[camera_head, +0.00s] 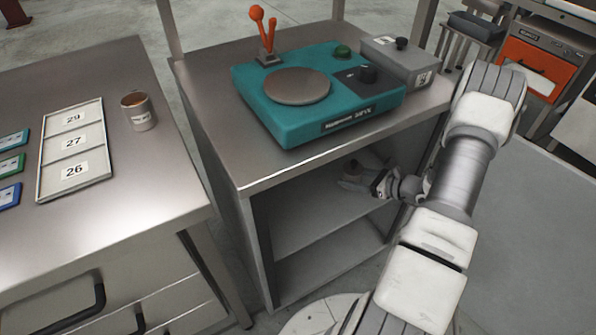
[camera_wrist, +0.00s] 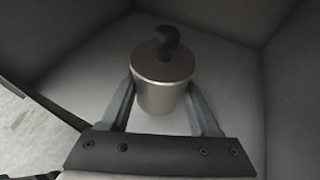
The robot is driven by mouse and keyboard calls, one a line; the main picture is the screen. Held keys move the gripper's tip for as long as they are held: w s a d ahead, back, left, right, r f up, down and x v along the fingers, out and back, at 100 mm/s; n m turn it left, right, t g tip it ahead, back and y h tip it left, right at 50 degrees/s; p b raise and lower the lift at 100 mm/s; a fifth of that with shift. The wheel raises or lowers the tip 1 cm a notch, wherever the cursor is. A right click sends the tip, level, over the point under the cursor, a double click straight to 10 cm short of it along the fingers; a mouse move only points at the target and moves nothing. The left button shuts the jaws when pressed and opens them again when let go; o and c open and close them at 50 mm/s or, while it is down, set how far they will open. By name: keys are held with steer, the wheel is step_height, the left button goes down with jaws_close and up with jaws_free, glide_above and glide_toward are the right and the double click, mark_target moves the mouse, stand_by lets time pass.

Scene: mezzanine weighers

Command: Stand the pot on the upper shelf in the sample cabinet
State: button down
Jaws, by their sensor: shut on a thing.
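The pot (camera_wrist: 163,92) is a metal cylinder with a dark lid and a black ball knob. In the wrist view it stands upright between the two fingers of my gripper (camera_wrist: 163,100), which are shut on it. In the head view my gripper (camera_head: 362,182) is inside the open front of the sample cabinet (camera_head: 258,250), over the upper shelf (camera_head: 305,220).
A lower shelf (camera_head: 330,262) looks bare.

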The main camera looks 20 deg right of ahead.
steer(key=b, duration=0.4)
glide_above(310, 207)
step_height(310, 207, down, 7)
steer(key=shift+s+f, duration=0.1)
step_height(310, 207, down, 4)
steer(key=shift+r+b, duration=0.1)
steer(key=shift+b, duration=1)
steer(key=shift+c, duration=0.6)
jaws_free()
